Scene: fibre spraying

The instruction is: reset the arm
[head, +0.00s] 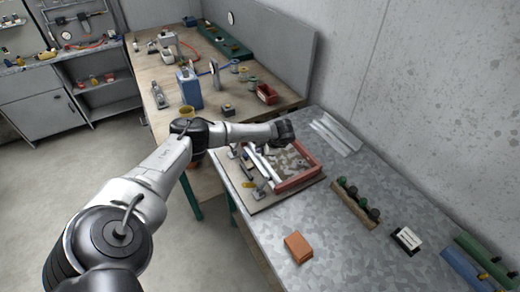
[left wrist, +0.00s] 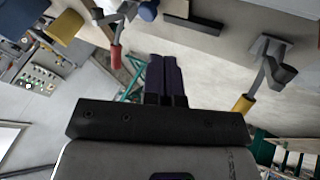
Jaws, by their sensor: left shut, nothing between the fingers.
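My left arm reaches in from the lower left of the head view and stretches over the workbenches. My right gripper is in neither view.
On the metal table are an orange block (head: 298,247), a rack of dark-topped bottles (head: 357,201) and a small black-and-white box (head: 406,240). The wooden bench behind holds a blue container (head: 188,88) and a red bin (head: 266,94). The metal around the orange block is clear.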

